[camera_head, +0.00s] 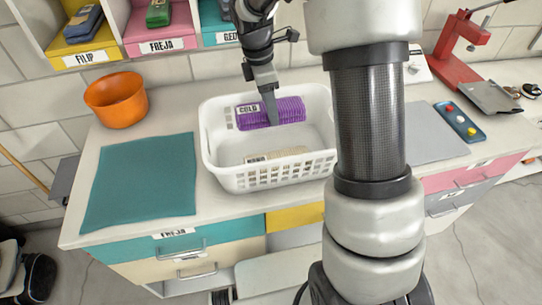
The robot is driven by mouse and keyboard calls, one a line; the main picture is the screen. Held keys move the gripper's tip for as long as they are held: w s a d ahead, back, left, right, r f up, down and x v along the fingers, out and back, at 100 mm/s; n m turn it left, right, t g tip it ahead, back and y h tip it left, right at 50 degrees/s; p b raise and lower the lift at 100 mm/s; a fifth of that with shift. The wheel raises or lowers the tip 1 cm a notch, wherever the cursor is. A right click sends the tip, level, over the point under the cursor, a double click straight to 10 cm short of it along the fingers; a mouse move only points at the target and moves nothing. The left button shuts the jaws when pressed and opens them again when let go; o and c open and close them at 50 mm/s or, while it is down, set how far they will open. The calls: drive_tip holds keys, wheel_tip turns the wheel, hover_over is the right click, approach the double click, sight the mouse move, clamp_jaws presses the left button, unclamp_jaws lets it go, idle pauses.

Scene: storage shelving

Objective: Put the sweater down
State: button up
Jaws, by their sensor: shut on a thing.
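A folded purple knitted sweater (290,110) with a white label reading "COLD" is at the far side of the white basket (270,179). My gripper (270,108) points down from above and is shut on the sweater; its fingers partly cover it. The sweater appears over the basket's inside, near the back wall. I cannot tell whether it touches the basket. A cream folded item (292,153) with a label lies low in the basket, nearer the front.
A teal mat (140,182) lies clear on the counter at left, with an orange bowl (116,99) behind it. Labelled cubbies (160,47) hang above. A grey mat (432,132), a blue button panel (459,121) and a red stand (460,50) are at right. My arm hides the middle right.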

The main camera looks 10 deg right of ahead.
wheel_tip(320, 180, down, 11)
drive_tip(key=shift+w+r+b, duration=0.15)
drive_tip(key=shift+b, duration=0.2)
drive_tip(key=shift+f, duration=0.2)
drive_tip(key=o, duration=1)
drive_tip(key=shift+c, duration=0.2)
drive_tip(key=shift+r, duration=0.1)
